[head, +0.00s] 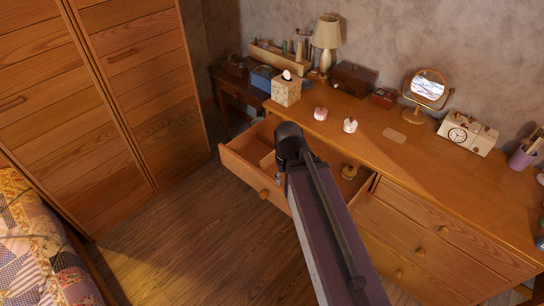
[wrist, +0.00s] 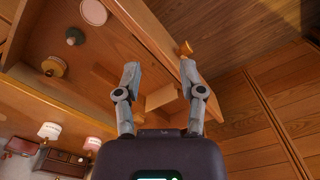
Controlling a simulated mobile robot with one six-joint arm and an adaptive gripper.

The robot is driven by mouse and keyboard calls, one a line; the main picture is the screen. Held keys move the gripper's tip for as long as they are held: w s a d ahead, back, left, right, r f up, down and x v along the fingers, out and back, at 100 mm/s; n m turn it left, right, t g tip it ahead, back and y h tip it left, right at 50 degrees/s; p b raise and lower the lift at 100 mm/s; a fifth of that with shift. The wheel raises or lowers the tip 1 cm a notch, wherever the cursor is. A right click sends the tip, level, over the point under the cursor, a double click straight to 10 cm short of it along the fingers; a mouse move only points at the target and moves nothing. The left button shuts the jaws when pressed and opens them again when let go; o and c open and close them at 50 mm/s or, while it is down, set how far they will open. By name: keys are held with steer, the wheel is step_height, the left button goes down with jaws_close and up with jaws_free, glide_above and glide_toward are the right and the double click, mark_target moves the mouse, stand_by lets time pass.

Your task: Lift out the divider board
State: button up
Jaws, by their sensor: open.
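The pale divider board (head: 267,160) stands inside the pulled-out top drawer (head: 240,170) of the dresser, in its left part. In the wrist view the board (wrist: 162,97) shows as a light tan panel between and beyond my two fingers. My gripper (wrist: 160,78) is open, with one finger to each side of the visible panel. I cannot tell whether either finger touches it. In the head view my arm covers most of the gripper and the middle of the drawer; only a bit of grey finger (head: 280,177) shows.
A brass-coloured round item (head: 349,172) sits in the drawer's right part; the wrist view also shows a green-topped item (wrist: 74,36) and a pale round one (wrist: 94,12) there. A tissue box (head: 286,91) and two small jars stand on the dresser top. A wardrobe (head: 130,90) stands left.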

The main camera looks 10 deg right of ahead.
steer(key=shift+d, duration=0.15)
steer(key=m+b, duration=0.9)
steer(key=m, duration=0.2)
glide_above(272, 153)
step_height(272, 153, down, 9)
steer(key=shift+f, duration=0.1)
step_height(272, 153, down, 8)
steer(key=b, duration=0.8)
steer(key=shift+f+b, duration=0.25)
steer(key=shift+b, duration=0.15)
steer(key=shift+f, duration=0.2)
steer(key=shift+a+f+b, duration=0.15)
steer(key=shift+f+b, duration=1.1)
steer(key=shift+b, duration=0.05)
steer(key=shift+a+f+b, duration=0.1)
steer(key=shift+f+b, duration=1.1)
steer(key=shift+b, duration=0.1)
